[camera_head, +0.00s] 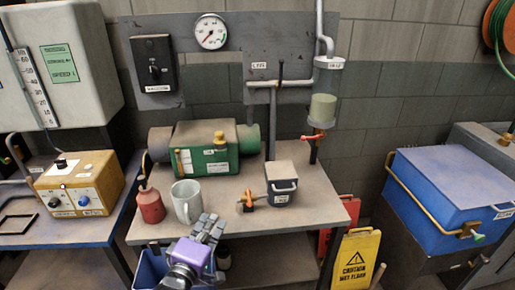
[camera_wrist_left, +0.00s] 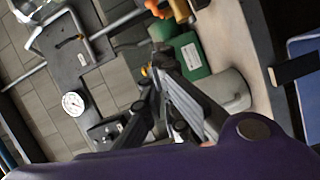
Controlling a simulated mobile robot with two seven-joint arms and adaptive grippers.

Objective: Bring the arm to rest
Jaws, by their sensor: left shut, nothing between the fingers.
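My left gripper (camera_head: 209,230) is in front of the bench's front edge in the head view, below the grey mug (camera_head: 187,202). Its fingers are shut and empty. My right gripper is not in view.
The bench (camera_head: 318,211) also holds a red bottle (camera_head: 150,205), an orange-handled valve (camera_head: 248,201) and a dark box (camera_head: 281,184). A blue bin (camera_head: 150,270) is below. A yellow floor sign (camera_head: 355,262) stands at right, near a blue chest (camera_head: 450,185).

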